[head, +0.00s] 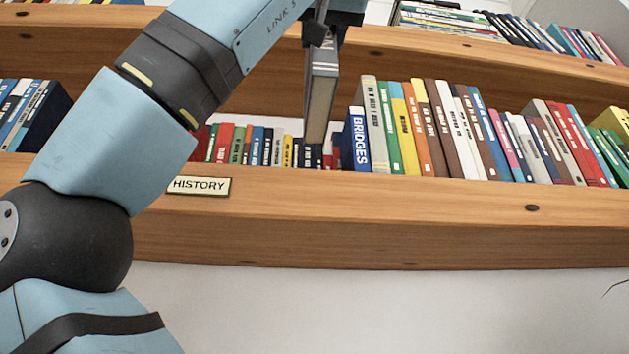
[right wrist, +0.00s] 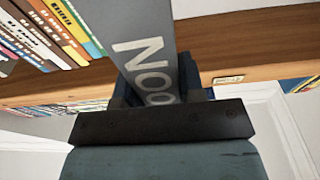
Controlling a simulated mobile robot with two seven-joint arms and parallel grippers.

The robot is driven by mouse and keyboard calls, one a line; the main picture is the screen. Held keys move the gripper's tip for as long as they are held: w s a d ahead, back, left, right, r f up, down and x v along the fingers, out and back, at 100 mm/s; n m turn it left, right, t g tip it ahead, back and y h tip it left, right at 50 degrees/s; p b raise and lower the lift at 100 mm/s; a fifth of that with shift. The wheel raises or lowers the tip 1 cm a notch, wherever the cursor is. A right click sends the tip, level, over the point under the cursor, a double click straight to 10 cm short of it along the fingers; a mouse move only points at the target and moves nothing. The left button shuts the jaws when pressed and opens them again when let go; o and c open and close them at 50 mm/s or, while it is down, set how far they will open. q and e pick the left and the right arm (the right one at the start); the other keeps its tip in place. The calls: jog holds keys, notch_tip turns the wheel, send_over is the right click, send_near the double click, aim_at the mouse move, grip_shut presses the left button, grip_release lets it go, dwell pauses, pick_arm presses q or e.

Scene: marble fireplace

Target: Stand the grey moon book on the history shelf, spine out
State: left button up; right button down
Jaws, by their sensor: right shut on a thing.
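The grey moon book (head: 320,98) hangs nearly upright, slightly tilted, in front of the shelf. My right gripper (head: 322,22) is shut on it near the top edge of the head view. In the right wrist view the grey spine (right wrist: 150,50) with large pale letters, partly hidden, rises from between the fingers (right wrist: 160,95). The history shelf (head: 400,190) carries a HISTORY plaque (head: 199,186). The book's lower end overlaps the small books left of the blue BRIDGES book (head: 356,140); I cannot tell its depth from the shelf. My left gripper is not in view.
A tight row of coloured books (head: 480,135) stands right of BRIDGES. Smaller books (head: 255,145) show behind my arm to the left. An upper shelf (head: 480,50) with more books runs above. The white wall (head: 400,310) below the shelf is bare.

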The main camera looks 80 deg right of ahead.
jog(key=f+x, duration=0.2)
jog(key=x, duration=1.5)
jog(key=shift+d+p, duration=0.35)
jog(key=shift+d, duration=0.15)
dwell(0.5)
jog(key=shift+w+f, duration=0.1)
jog(key=shift+w, duration=0.05)
jog(key=shift+f, duration=0.15)
jog(key=shift+f+b, duration=0.35)
jog(key=shift+b, duration=0.05)
jog(key=shift+f, duration=0.45)
dwell(0.5)
jog(key=c, duration=0.6)
grip_release()
jog(key=shift+a+r, duration=0.1)
jog(key=shift+a, duration=0.05)
jog(key=shift+c, duration=0.2)
